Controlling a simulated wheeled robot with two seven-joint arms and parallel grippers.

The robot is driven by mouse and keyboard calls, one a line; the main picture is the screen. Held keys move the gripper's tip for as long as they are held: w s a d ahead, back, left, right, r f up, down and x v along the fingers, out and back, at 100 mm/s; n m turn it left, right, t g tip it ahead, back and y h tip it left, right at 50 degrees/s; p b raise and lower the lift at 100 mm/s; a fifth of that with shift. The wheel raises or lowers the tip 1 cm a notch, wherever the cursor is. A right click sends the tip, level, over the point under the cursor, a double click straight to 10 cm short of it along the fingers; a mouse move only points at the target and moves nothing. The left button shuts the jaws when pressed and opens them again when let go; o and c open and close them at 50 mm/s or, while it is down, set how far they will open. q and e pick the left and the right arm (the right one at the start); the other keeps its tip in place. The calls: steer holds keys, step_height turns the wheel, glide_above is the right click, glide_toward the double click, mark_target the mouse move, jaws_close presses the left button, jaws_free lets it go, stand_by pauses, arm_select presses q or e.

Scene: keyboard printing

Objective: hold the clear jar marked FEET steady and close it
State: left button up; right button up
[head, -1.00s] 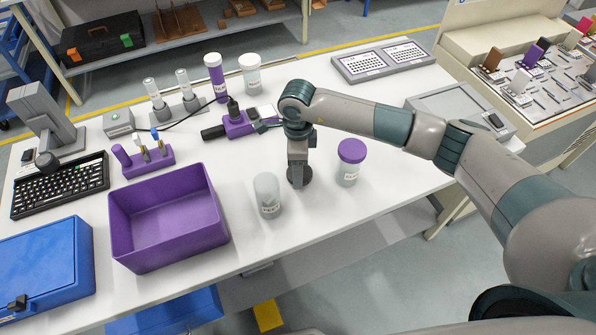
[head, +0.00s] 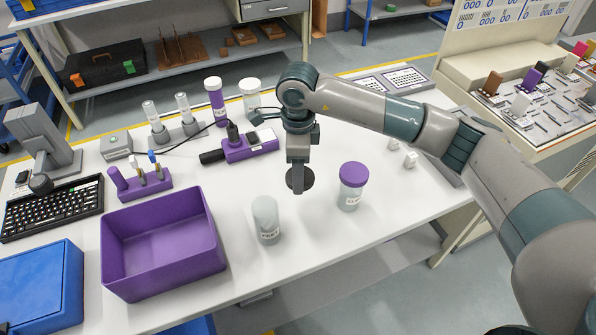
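The clear jar (head: 266,220) stands upright near the table's front, right of the purple bin. It is translucent, with a white label whose small print looks like FEET. No coloured lid shows on its top. My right gripper (head: 297,184) points down, behind and to the right of this jar and apart from it. It appears shut on a dark round lid (head: 308,179), partly hidden by the fingers and seemingly off the table. A second jar with a purple lid (head: 353,174) stands to the right. My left gripper is out of view.
The purple bin (head: 108,262) is left of the clear jar, with a blue case (head: 40,285) beyond it. The tabletop around the clear jar is free.

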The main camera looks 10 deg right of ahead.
steer(key=shift+s+d+r+n, duration=0.4)
steer(key=shift+s+n, duration=0.1)
steer(key=shift+n, duration=0.4)
steer(key=s+d+r+n, duration=0.2)
steer(key=s+d+n, duration=0.2)
steer(key=n, duration=0.5)
steer(key=s+d+r+n, duration=0.3)
steer(key=s+d+n, duration=0.1)
steer(key=s+n, duration=0.4)
steer(key=shift+s+r+n, duration=0.15)
steer(key=shift+r+n, duration=0.05)
steer(key=shift+n, duration=0.6)
